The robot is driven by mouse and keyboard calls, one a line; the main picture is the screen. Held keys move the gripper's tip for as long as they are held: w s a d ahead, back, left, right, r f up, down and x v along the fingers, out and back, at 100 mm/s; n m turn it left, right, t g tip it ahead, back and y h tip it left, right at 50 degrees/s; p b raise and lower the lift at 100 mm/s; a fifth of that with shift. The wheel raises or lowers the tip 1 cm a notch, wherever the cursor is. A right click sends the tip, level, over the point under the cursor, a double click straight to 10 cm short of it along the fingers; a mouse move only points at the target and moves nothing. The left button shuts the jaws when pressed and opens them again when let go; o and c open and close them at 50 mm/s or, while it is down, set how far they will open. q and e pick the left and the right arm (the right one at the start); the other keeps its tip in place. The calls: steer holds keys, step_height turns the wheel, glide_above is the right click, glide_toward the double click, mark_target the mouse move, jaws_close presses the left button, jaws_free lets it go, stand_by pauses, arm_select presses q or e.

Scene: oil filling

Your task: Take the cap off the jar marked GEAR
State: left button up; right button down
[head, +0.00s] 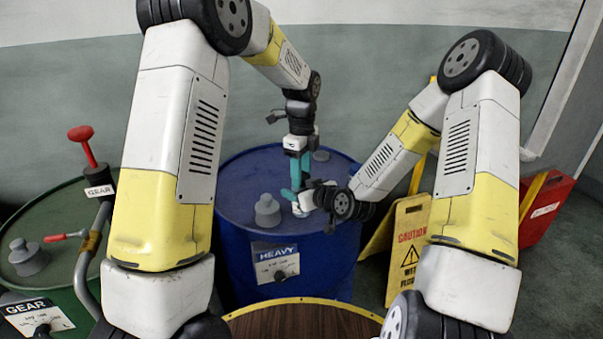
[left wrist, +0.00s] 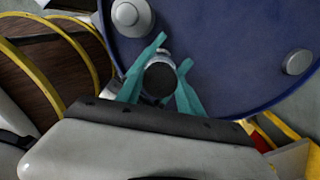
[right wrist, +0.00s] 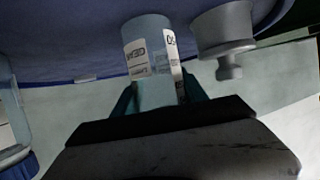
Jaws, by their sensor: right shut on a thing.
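The jar marked GEAR (right wrist: 136,52) stands at the blue drum's top; its white label shows in the right wrist view. My right gripper (right wrist: 158,98) is shut on the jar, its teal fingers on either side. In the head view this gripper (head: 316,196) comes in from the right, low over the drum. My left gripper (head: 296,180) points down from above. In the left wrist view its teal fingers (left wrist: 174,54) are open and straddle a dark round cap (left wrist: 160,82). Whether they touch the cap, I cannot tell.
The blue drum (head: 238,172), labelled HEAVY, has a grey bung (head: 267,208). A green GEAR drum (head: 65,200) with a red-handled pump (head: 82,140) is at left. A blue-capped container (right wrist: 14,118) shows in the right wrist view. A caution sign (head: 408,245) stands right.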

arm_select(q)
jaws_close()
steer(key=n, duration=0.6)
steer(key=shift+w+r+n, duration=0.1)
steer(key=shift+w+n, duration=0.05)
steer(key=shift+n, duration=0.25)
arm_select(e)
steer(key=shift+s, duration=0.1)
arm_select(q)
steer(key=o, duration=1.2)
jaws_free()
steer(key=shift+c, duration=0.2)
steer(key=shift+s, duration=0.2)
